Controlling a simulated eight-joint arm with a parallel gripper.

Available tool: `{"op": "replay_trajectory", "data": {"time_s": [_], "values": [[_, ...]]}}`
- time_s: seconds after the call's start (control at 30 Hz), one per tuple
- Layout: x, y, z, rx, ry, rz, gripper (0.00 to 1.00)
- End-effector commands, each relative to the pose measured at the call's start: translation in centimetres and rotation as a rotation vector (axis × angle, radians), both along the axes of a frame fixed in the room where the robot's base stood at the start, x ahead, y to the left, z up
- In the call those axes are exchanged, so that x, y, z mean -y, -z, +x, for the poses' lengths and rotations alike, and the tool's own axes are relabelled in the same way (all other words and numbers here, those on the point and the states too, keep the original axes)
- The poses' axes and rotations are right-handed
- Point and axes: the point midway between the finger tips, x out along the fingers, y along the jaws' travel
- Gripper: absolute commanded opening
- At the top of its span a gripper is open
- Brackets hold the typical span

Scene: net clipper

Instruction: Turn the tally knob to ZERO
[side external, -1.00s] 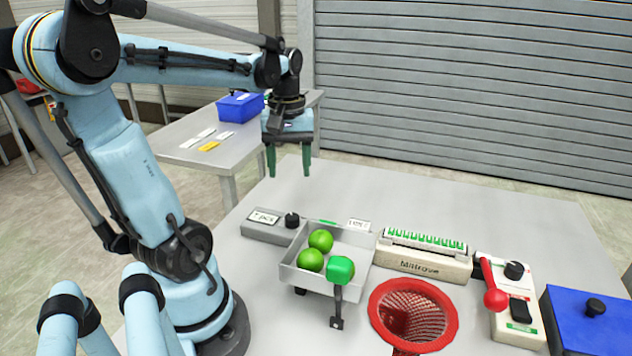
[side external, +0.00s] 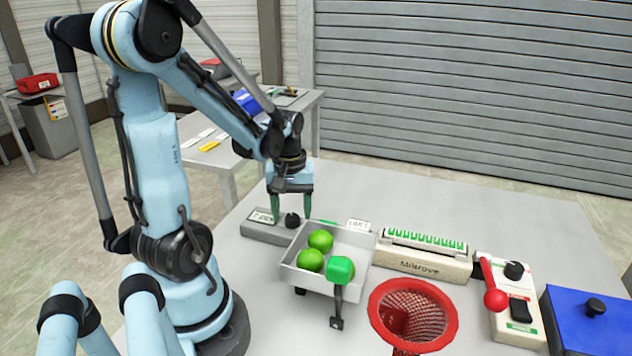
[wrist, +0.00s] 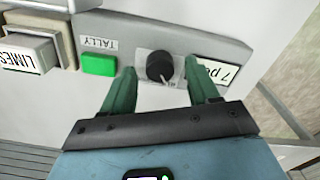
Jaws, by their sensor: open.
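The tally knob (side external: 292,220) is a small black round knob on a grey bar-shaped unit (side external: 262,234) behind the tray. It also shows in the wrist view (wrist: 160,67), on a light plate with a small mark that is too small to read. My gripper (side external: 291,207) is open and points down, with its green fingers on either side of the knob. In the wrist view the fingertips (wrist: 160,78) flank the knob with gaps on both sides. A green button (wrist: 99,64) and a TALLY label (wrist: 98,44) are beside the knob. A display card (wrist: 222,74) is partly hidden by a finger.
A grey tray (side external: 322,283) with green balls stands just in front of the unit. To the right are a Miltrove counter box (side external: 420,262), a red net hoop (side external: 375,300), a red-lever switch panel (side external: 509,330) and a blue box (side external: 580,335).

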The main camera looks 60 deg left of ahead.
Motion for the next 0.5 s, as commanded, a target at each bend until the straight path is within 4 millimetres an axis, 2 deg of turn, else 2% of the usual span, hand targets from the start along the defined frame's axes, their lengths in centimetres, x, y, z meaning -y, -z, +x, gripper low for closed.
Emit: {"op": "replay_trajectory", "data": {"time_s": [0.43, 0.5], "values": [[0.01, 0.61, -0.02, 0.000, 0.000, 0.000, 0.60], [0.01, 0.61, -0.02, 0.000, 0.000, 0.000, 0.49]]}}
